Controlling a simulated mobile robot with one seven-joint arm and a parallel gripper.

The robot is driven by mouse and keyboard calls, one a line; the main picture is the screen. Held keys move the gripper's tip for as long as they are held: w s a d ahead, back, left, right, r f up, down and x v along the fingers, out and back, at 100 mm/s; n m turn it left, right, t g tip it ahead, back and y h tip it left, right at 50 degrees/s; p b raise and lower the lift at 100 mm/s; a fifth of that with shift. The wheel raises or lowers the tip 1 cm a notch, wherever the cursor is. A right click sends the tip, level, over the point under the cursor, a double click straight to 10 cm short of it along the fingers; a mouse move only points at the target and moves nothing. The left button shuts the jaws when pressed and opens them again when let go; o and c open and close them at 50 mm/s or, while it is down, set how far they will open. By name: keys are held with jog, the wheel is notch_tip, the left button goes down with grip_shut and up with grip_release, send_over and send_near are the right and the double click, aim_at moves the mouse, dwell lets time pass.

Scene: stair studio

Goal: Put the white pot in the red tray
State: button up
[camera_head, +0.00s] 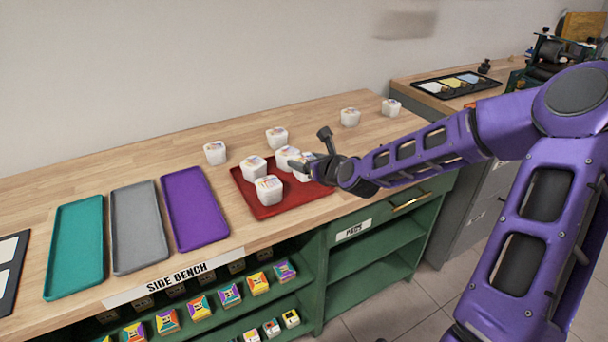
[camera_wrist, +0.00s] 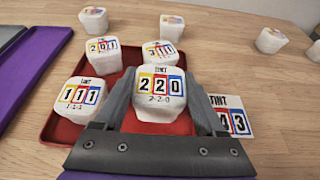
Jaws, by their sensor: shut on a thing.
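My gripper (camera_head: 302,164) is shut on a white pot labelled 220, which sits between the two fingers in the wrist view (camera_wrist: 160,92). In the head view this pot (camera_head: 307,172) is partly hidden by my gripper. It is over the right part of the red tray (camera_head: 293,205); whether its base touches the tray I cannot tell. Three other white pots are in the tray: one labelled 111 (camera_wrist: 82,98), one labelled 201 (camera_wrist: 103,53) and one labelled 311 (camera_wrist: 160,52).
More white pots stand on the bench behind the tray (camera_head: 215,152) (camera_head: 277,137) and farther right (camera_head: 350,117) (camera_head: 391,107). A white label ending in 43 (camera_wrist: 236,116) shows beside my right finger. Purple (camera_head: 195,210), grey (camera_head: 140,230) and teal (camera_head: 76,245) trays lie left.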

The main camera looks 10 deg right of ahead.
jog(key=shift+f+b, duration=0.4)
jog(key=shift+f, duration=1.25)
jog(key=shift+f, duration=0.2)
jog(key=o, duration=1.4)
jog(key=shift+r, duration=0.25)
jog(key=p+v, duration=0.3)
jog(key=v, duration=0.9)
